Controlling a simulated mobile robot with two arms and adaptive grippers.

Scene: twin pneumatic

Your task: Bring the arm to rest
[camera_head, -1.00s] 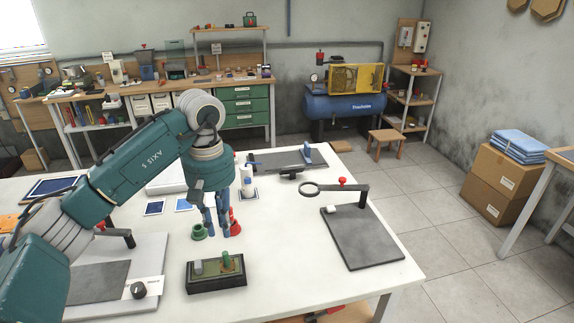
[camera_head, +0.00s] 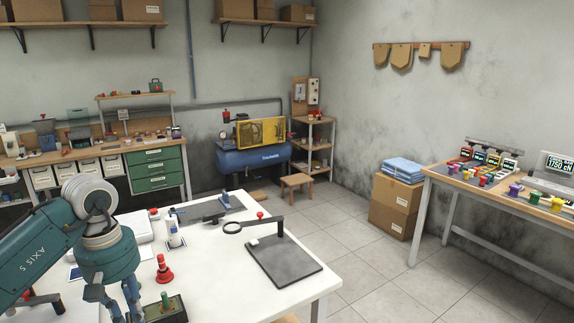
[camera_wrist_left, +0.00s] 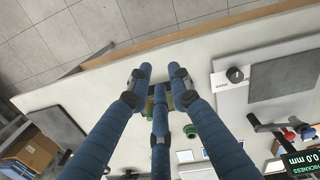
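My left arm, teal with a grey joint, comes in from the left in the head view. My left gripper (camera_head: 130,303) points down over the near part of the white table, just left of a black box with a green part (camera_head: 168,308). The wrist view shows its blue fingers (camera_wrist_left: 158,80) with their tips spread apart. A small part of the box shows between and behind them. I see nothing held. The fingertips run near the bottom edge of the head view. My right arm and gripper are in neither view.
A dark plate with a ring stand (camera_head: 284,262) lies toward the table's right corner. A green cup (camera_wrist_left: 191,131) and a grey panel with a black knob (camera_wrist_left: 235,76) lie near the gripper. Open floor (camera_head: 370,270) lies right of the table.

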